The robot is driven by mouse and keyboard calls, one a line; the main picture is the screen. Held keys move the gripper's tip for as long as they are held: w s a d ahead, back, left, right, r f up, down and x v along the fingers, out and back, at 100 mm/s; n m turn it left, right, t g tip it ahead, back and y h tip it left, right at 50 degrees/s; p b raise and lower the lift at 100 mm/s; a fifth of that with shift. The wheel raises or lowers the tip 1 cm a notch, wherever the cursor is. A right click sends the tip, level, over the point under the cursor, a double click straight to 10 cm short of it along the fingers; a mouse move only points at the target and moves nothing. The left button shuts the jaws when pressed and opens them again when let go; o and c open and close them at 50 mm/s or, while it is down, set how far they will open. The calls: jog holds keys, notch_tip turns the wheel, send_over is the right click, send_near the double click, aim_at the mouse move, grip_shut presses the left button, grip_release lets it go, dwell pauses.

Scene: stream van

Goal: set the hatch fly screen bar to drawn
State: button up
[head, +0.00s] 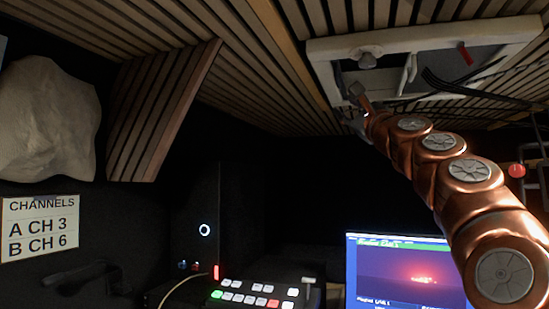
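The ceiling hatch has a pale frame (325,52) at the upper right of the head view. Inside it, a light crosswise bar with a small upright grip (411,68) stands near the middle, which looks like the fly screen bar. Right of that bar is a grey panel (440,66); left of it the opening is darker. My copper arm reaches up from the lower right. My gripper (348,104) is at the near left part of the hatch, apart from the bar's grip in the picture. Its fingers are small and dark, and whether they hold anything is unclear.
A red lever (465,54) and a round pale knob (367,60) are at the hatch. Black cables (460,88) hang below its right side. Slatted ceiling panels surround it. Below are a monitor (395,270) and a switcher desk (250,292).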

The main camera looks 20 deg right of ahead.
jog(key=w+a+f+n+g+y, duration=0.2)
jog(key=a+f+n+y, duration=0.1)
jog(key=a+f, duration=0.3)
jog(key=w+a+f+n+g+y+p, duration=0.1)
jog(key=a+f+n, duration=0.4)
jog(key=a, duration=0.6)
jog(key=shift+w+f+n+g+y, duration=0.35)
jog(key=shift+w+n+g+y, duration=0.35)
jog(key=shift+g+y, duration=0.5)
jog(key=shift+s, duration=0.1)
